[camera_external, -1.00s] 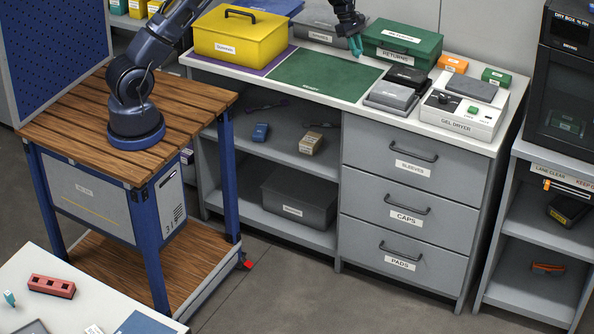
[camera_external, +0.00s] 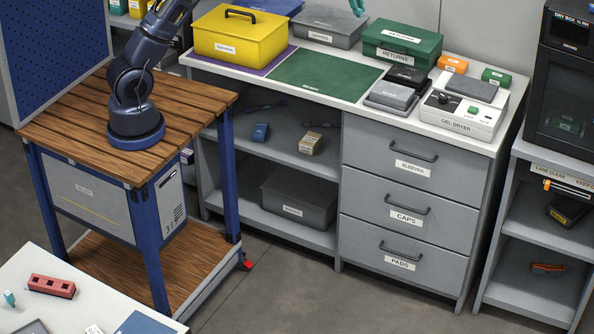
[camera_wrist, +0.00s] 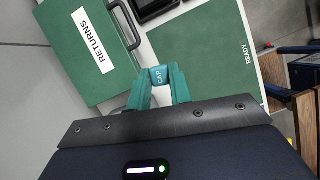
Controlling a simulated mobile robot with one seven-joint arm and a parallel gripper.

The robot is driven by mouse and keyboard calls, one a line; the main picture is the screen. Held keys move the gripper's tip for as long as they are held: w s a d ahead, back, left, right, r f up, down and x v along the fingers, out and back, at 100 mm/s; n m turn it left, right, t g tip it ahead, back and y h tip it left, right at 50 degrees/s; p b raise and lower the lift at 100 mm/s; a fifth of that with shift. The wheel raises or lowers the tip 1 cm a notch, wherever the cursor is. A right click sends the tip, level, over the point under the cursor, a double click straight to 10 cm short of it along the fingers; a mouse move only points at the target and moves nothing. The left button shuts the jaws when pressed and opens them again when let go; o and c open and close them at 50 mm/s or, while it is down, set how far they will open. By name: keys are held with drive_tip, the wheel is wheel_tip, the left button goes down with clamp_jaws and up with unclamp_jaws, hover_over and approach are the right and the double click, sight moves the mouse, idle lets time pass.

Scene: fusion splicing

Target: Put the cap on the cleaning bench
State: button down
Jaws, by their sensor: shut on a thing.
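My gripper (camera_wrist: 158,90) has teal fingers closed on a small teal cap (camera_wrist: 158,76) with the word CAP on it. In the outside view only the tips of my gripper (camera_external: 357,7) show at the top edge, high above the back of the counter (camera_external: 330,104). The cap cannot be made out there. The wrist view looks down past the cap at the READY mat (camera_wrist: 215,60) and the RETURNS box (camera_wrist: 85,50). No surface in view carries a readable cleaning bench label.
The green READY mat (camera_external: 325,76) is bare. A yellow case (camera_external: 240,38) is left of it; the green RETURNS box (camera_external: 402,45), grey and black boxes and the gel dryer (camera_external: 465,107) are to the right. A white table (camera_external: 70,312) at the lower left holds a red block (camera_external: 51,286).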

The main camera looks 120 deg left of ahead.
drive_tip(key=w+d+f+m+h, duration=0.1)
drive_tip(key=w+d+m, duration=0.1)
drive_tip(key=w+d, duration=1.25)
drive_tip(key=w+d+f+m, duration=0.1)
drive_tip(key=w+d+m, duration=0.1)
drive_tip(key=w+d, duration=1.25)
drive_tip(key=w+d+f+m+g+h, duration=0.1)
drive_tip(key=w+d+m, duration=0.1)
drive_tip(key=d, duration=1.8)
drive_tip(key=w+d+m, duration=0.1)
drive_tip(key=w+d, duration=0.1)
drive_tip(key=d, duration=1.9)
drive_tip(key=s+d+f+m+g, duration=0.1)
drive_tip(key=s+d, duration=0.1)
drive_tip(key=d, duration=0.8)
drive_tip(key=s+d+m, duration=0.1)
drive_tip(key=s+d, duration=0.1)
drive_tip(key=d, duration=0.7)
drive_tip(key=m+g+h, duration=0.1)
drive_tip(key=m+g, duration=0.1)
drive_tip(key=m, duration=0.4)
hover_over(103, 304)
drive_tip(key=a, duration=0.2)
wheel_tip(103, 304, down, 4)
wheel_tip(103, 304, down, 19)
drive_tip(key=shift+r, duration=0.15)
